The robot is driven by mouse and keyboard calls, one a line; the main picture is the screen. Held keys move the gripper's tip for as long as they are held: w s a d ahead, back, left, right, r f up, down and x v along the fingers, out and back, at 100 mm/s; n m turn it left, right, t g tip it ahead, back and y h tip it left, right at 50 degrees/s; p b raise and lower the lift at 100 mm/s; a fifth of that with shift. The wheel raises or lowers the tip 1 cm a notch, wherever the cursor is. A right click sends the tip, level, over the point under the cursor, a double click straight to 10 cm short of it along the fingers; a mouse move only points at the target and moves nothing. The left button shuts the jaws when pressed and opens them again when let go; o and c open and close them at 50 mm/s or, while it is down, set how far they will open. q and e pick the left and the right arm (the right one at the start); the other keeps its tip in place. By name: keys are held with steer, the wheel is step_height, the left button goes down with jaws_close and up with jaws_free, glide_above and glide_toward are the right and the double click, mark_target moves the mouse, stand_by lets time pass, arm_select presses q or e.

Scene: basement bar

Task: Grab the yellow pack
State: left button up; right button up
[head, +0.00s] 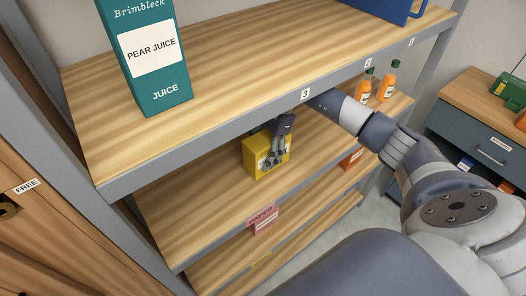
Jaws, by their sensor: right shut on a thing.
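The yellow pack (255,158) is a boxy pack on or just above the second shelf from the top, below the shelf edge marked 3. My right arm reaches in from the right, passing under the top shelf. My right gripper (276,152) is at the right side of the yellow pack and shut on it, its dark fingers covering part of the face. I cannot tell whether the pack touches the shelf. My left gripper is not in view.
A teal pear juice carton (148,75) and a blue item (388,8) stand on the top shelf (235,65). Orange bottles (363,88) stand further right on the second shelf. A pinkish paper pack (263,219) is lower down. A cabinet (480,140) stands at the right.

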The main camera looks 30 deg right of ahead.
steer(key=shift+w+r+b, duration=0.1)
steer(key=shift+r+b, duration=0.7)
steer(key=shift+b, duration=0.05)
steer(key=s+d+b, duration=0.1)
steer(key=s+b, duration=0.6)
steer(key=s, duration=1.1)
steer(key=shift+d, duration=0.2)
steer(key=shift+r, duration=0.1)
